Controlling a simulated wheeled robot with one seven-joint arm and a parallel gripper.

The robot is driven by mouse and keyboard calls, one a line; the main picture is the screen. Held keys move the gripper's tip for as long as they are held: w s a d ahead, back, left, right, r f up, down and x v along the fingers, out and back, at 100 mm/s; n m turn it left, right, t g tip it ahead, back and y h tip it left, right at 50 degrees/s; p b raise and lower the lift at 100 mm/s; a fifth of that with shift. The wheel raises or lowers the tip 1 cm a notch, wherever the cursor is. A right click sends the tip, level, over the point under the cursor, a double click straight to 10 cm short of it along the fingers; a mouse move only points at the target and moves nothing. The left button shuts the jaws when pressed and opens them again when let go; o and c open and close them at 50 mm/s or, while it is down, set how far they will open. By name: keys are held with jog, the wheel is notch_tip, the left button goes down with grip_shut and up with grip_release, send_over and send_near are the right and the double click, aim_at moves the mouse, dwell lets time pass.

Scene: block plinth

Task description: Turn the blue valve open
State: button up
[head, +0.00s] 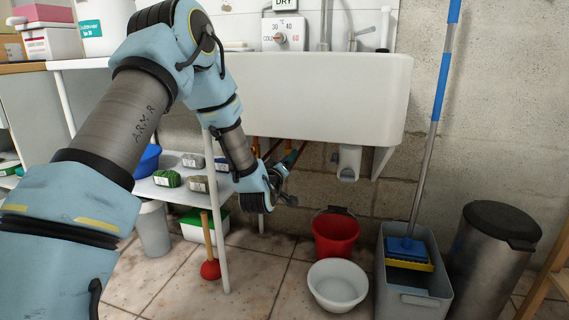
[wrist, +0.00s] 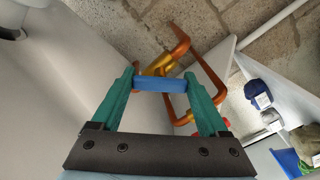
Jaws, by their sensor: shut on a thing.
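The blue valve handle (wrist: 160,84) is a short flat bar on a brass valve body (wrist: 158,67) joined to copper pipes. My gripper (wrist: 162,79) is shut on the handle, with one green finger at each end of the bar. The bar lies level across the wrist view, between the fingers. In the head view my gripper (head: 285,172) is below the white sink, and my wrist mostly hides the handle there. I cannot tell how far the valve is turned.
The sink (head: 315,95) hangs over the gripper. A shelf (head: 175,190) with packets and a plunger (head: 209,268) stand to the left. A red bucket (head: 336,236), a white bowl (head: 337,284), a grey mop bucket (head: 412,285) and a bin (head: 490,250) stand on the floor to the right.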

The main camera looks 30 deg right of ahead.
jog(key=n, duration=0.4)
jog(key=shift+n, duration=0.3)
jog(key=n, duration=0.4)
jog(key=shift+n+p, duration=0.35)
jog(key=shift+n, duration=0.05)
jog(key=o, duration=1.2)
jog(key=shift+o, duration=0.2)
jog(key=shift+a, duration=0.1)
jog(key=p+v, duration=0.2)
jog(key=v, duration=0.8)
jog(key=shift+s+a, duration=0.2)
jog(key=shift+s, duration=0.1)
